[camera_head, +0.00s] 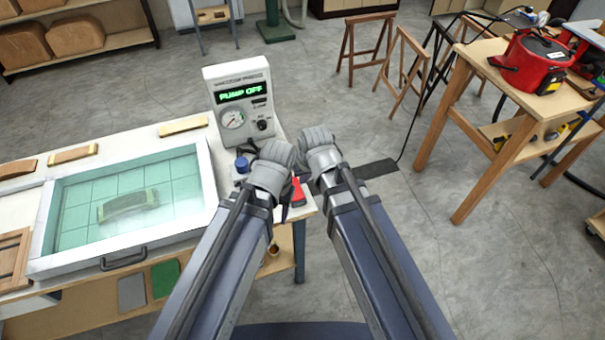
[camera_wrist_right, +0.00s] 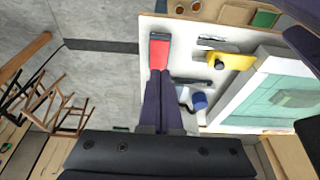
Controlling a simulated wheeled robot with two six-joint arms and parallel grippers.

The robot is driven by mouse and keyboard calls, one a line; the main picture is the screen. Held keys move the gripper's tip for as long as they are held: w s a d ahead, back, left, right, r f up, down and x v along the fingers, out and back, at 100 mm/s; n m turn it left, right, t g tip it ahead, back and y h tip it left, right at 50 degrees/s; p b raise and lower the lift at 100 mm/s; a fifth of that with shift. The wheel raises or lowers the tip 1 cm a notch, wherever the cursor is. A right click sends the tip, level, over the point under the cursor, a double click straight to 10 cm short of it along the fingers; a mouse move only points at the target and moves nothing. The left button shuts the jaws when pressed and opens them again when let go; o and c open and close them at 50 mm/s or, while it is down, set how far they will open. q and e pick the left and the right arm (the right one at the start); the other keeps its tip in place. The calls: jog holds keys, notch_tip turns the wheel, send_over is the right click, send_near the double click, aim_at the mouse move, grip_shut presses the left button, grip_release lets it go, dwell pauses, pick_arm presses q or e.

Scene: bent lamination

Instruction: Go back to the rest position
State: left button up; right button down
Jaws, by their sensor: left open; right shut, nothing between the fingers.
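My two arms come in from the bottom of the head view and end close together at the bench's right end. My left gripper (camera_head: 286,203) is open, mostly hidden below its grey wrist. My right gripper (camera_wrist_right: 161,76) is shut and empty in the right wrist view, its dark fingers side by side over the bench corner. Its fingers are hidden behind the wrist in the head view. A red tool (camera_wrist_right: 159,50) lies on the bench near those fingertips. It also shows in the head view (camera_head: 298,193).
The white-framed press (camera_head: 211,178) has its clear lid down over a curved piece (camera_head: 128,205). The control box (camera_head: 240,100) behind it reads PUMP OFF. A blue-capped item (camera_wrist_right: 199,101) and a yellow tool (camera_wrist_right: 230,61) lie nearby. Open floor separates the bench from the wooden table (camera_head: 478,57).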

dwell(0.4)
jog(key=s+d+f+g+h+b, duration=0.1)
jog(key=s+d+f+g+b, duration=0.1)
jog(key=s, duration=0.3)
jog(key=s+d+f+g+h+b, duration=0.1)
jog(key=s+d+f+b, duration=0.1)
jog(key=s, duration=0.3)
jog(key=shift+s+f+g+h, duration=0.3)
jog(key=shift+s+f+g, duration=0.1)
jog(key=shift+f, duration=0.3)
